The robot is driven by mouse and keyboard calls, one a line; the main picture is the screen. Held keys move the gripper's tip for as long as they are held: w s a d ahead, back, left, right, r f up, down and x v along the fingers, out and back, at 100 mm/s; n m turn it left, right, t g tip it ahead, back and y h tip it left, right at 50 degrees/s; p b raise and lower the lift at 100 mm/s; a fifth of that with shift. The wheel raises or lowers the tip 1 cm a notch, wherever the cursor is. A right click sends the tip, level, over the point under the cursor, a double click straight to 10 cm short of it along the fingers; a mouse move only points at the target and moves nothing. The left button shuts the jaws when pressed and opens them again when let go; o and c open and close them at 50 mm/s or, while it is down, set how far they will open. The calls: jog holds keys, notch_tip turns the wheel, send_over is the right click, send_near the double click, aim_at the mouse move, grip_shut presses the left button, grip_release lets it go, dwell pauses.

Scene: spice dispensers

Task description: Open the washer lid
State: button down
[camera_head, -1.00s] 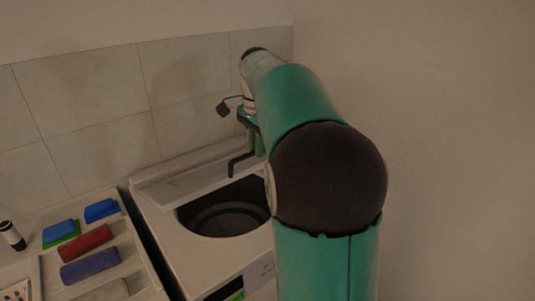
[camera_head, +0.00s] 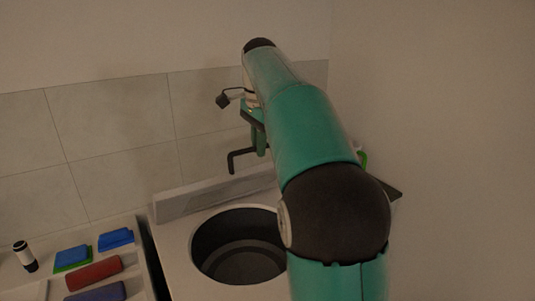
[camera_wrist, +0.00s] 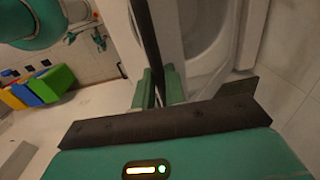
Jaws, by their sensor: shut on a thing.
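The white washer (camera_head: 180,246) stands below my arm in the head view. Its round dark drum opening (camera_head: 240,245) is uncovered, its right edge hidden by my arm. In the wrist view, the teal fingers of my gripper (camera_wrist: 157,88) are close together around a thin dark edge, which I take as the washer lid (camera_wrist: 147,35). A pale frame with a rounded grey-white hollow lies just right of it. In the head view my arm covers most of my gripper (camera_head: 257,140), and the lid cannot be made out clearly.
A pale tray (camera_head: 130,262) left of the washer holds red and blue blocks, with a black-and-white bottle (camera_head: 25,256) beside it. A tiled wall (camera_head: 120,125) stands close behind, and a plain wall (camera_head: 440,120) rises on the right.

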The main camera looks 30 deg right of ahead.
jog(key=shift+w+a+r, duration=0.1)
jog(key=shift+w+r, duration=0.35)
jog(key=shift+w, duration=0.4)
jog(key=shift+w+a+r, duration=0.1)
jog(key=shift+w+r, duration=0.3)
jog(key=shift+w, duration=0.4)
